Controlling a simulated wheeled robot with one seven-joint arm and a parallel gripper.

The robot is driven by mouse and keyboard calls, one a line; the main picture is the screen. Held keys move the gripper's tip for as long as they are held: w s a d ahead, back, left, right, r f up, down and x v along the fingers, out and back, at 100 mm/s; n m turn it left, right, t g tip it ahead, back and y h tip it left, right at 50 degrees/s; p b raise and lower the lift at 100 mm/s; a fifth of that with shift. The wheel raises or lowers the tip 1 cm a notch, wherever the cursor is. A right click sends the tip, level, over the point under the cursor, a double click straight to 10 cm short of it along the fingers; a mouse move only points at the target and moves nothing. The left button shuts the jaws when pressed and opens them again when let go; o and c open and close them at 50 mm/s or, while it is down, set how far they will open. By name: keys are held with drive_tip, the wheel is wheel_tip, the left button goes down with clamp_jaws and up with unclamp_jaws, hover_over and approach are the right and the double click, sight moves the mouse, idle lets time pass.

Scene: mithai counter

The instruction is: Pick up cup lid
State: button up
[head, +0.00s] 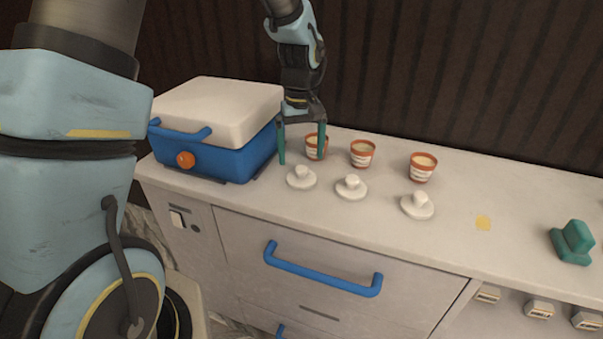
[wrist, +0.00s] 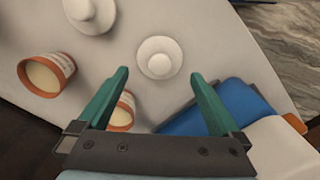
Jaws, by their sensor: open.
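Three white cup lids with round knobs lie in a row on the counter: the left lid (head: 301,178), the middle lid (head: 351,187) and the right lid (head: 417,205). My gripper (head: 302,158) is open and empty, pointing down above the counter behind the left lid. In the wrist view, one lid (wrist: 159,57) lies just ahead of and between my open green fingertips (wrist: 158,76), not touching them. Another lid (wrist: 90,14) shows at the top left, partly cut off.
Three orange-and-white cups stand behind the lids: the left cup (head: 318,147), partly hidden by a finger, the middle cup (head: 362,153) and the right cup (head: 423,167). A blue box with a white top (head: 216,105) stands left of my gripper. A green block (head: 572,242) sits far right.

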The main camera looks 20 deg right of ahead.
sight(302, 167)
drive_tip(key=shift+s+f+p, duration=0.1)
drive_tip(key=shift+f+p, duration=0.95)
drive_tip(key=shift+f, duration=1.6)
drive_tip(key=shift+c, duration=0.4)
drive_tip(key=c, duration=0.9)
drive_tip(key=shift+r, duration=0.15)
